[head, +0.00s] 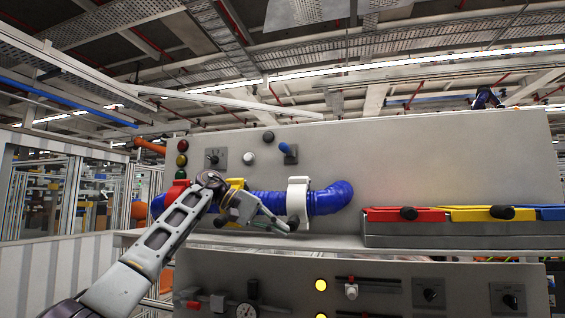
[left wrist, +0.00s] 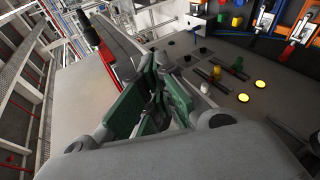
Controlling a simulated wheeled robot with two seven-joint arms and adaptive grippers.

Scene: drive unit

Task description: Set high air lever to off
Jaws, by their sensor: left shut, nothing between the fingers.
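A small lever with a blue handle (head: 287,150) is on a grey square plate high on the upper panel. Its handle tilts up and to the left. No label is readable, so I cannot tell for sure that it is the high air lever. My left gripper (head: 283,227) is below it, in front of the blue hose and the white clamp. It is shut and empty, its tip pointing right. In the left wrist view its green-padded fingers (left wrist: 152,112) are close together, with nothing between them. My right gripper is not in view.
A thick blue hose (head: 332,198) runs along the panel through a white clamp (head: 298,190). A black knob (head: 214,157) and signal lights (head: 182,160) are left of the blue lever.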

